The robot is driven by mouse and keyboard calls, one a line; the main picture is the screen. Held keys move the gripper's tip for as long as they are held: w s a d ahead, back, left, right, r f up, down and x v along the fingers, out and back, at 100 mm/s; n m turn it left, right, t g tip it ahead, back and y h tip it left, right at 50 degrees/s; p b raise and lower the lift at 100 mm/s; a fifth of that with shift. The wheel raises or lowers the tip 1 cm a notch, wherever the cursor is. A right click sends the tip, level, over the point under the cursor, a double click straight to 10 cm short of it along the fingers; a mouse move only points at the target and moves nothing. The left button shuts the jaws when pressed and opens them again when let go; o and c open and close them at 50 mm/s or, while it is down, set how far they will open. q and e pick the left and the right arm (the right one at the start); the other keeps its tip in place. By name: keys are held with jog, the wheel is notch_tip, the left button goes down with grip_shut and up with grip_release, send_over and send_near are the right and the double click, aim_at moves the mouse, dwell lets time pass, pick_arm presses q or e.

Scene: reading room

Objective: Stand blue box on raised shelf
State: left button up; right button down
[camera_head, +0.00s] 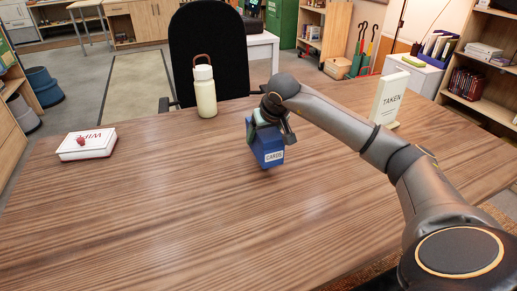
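A blue box (267,151) with a white label reading "CARDS" is near the middle of the table, below my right gripper (268,122). The box looks slightly tilted, and I cannot tell whether its base touches the table. My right gripper is at the top of the box, with its fingers around the upper part; it looks shut on the box. No raised shelf stands on the table. An open wooden bookshelf (480,85) is in the right background. My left gripper is not in view.
On the wooden table (150,220) are a white book-like box (87,144) at left, a cream bottle (205,92) at the back and a white "TAKEN" sign (389,98) at right. A black chair (208,45) stands behind. The front left of the table is clear.

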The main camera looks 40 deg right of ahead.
jog(key=shift+w+a+f, duration=0.25)
jog(key=shift+f, duration=0.15)
notch_tip(320, 180, down, 3)
jog(key=shift+w+a+r+b, duration=0.15)
jog(key=shift+b, duration=0.25)
jog(key=shift+f, duration=0.45)
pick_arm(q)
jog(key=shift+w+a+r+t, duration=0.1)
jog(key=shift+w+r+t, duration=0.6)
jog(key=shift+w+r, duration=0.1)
pick_arm(e)
jog(key=shift+c, duration=1.8)
grip_release()
jog(key=shift+f, duration=0.1)
jog(key=o, duration=0.4)
jog(key=shift+c, duration=0.2)
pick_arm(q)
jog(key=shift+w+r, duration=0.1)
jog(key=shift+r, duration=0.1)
